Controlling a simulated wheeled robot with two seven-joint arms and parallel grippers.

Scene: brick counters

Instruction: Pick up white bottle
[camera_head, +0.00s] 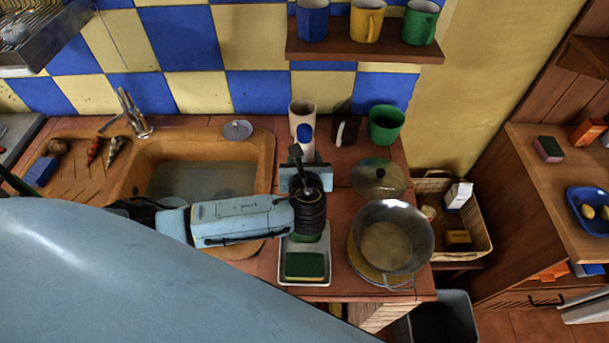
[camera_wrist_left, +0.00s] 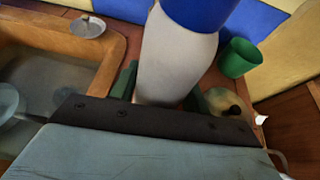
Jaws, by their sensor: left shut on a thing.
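The white bottle (camera_wrist_left: 176,55) with a blue top stands between the fingers of my left gripper (camera_wrist_left: 160,92) in the left wrist view. In the head view its blue cap and some white body (camera_head: 307,151) show just beyond my left gripper (camera_head: 304,166), which hides its lower part. My left gripper is shut on the bottle. I cannot tell whether the bottle's base touches the counter. My right gripper is not in view.
A beige cup (camera_head: 302,112), a dark object (camera_head: 345,131) and a green cup (camera_head: 386,125) stand close behind. A lid (camera_head: 379,178) and a metal pot (camera_head: 391,237) are to the right. The sink (camera_head: 192,180) is left, and a mug shelf (camera_head: 365,50) hangs above.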

